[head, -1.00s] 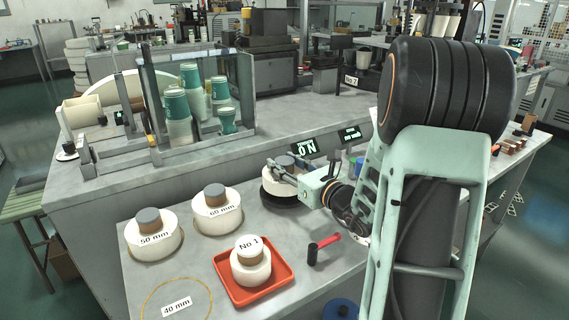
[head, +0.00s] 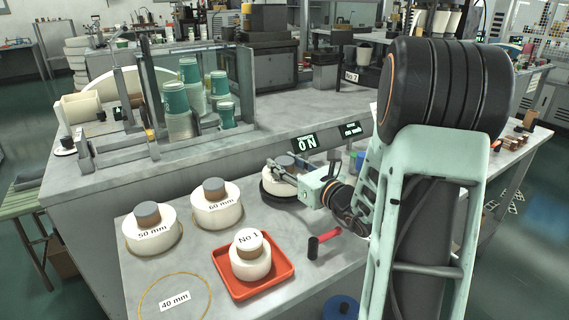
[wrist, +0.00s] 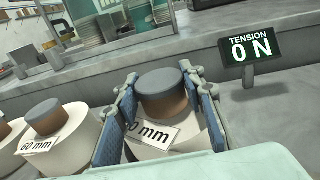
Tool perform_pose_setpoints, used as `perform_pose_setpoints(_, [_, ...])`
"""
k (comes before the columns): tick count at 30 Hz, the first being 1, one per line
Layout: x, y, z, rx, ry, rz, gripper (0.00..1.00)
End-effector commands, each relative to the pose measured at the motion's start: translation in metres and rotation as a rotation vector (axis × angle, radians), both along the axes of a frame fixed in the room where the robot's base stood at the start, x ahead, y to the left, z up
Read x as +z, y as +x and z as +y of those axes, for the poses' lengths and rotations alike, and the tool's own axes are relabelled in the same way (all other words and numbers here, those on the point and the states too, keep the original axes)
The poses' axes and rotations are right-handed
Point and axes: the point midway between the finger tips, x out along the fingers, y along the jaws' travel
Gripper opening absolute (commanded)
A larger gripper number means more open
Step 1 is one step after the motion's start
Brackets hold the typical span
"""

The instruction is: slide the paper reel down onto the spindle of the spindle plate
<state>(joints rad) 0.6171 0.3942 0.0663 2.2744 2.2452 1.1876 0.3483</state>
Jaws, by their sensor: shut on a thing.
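The paper reel (head: 281,187) is a cream cylinder with a brown, grey-topped core (wrist: 165,95) standing out of its top. A label partly hidden by a finger reads "0 mm" in the wrist view. My gripper (head: 284,176) is shut on the reel, its two blue-padded fingers on either side of it in the wrist view (wrist: 158,118). The reel is upright over the dark round spindle plate (head: 284,204), whose rim shows below it. The spindle is hidden by the reel. I cannot tell whether a gap remains between reel and plate.
The 50 mm reel (head: 152,236) and 60 mm reel (head: 217,211) stand to the left. A red tray (head: 284,274) holds the No 1 reel. A red-handled hammer (head: 323,241) lies nearby. The tension display (head: 305,143) behind reads 0 N. An empty 40 mm ring lies front left.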

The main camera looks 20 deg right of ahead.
Motion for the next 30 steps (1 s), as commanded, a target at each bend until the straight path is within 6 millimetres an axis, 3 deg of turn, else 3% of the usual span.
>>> perform_pose_setpoints(13, [-0.0016,0.0002,0.0001,0.0,0.0,-0.002,0.02])
perform_pose_setpoints(14, [-0.0016,0.0002,0.0001,0.0,0.0,-0.002,0.39])
perform_pose_setpoints(15, [-0.0016,0.0001,-0.0001,0.0,0.0,-0.002,0.43])
perform_pose_setpoints(19, [-0.0018,0.0001,-0.0001,0.0,0.0,-0.001,0.57])
perform_pose_setpoints(25, [-0.0022,0.0001,0.0,0.0,0.0,-0.001,0.57])
perform_pose_setpoints(30, [-0.0032,-0.0002,0.0,0.0,0.001,0.001,0.75])
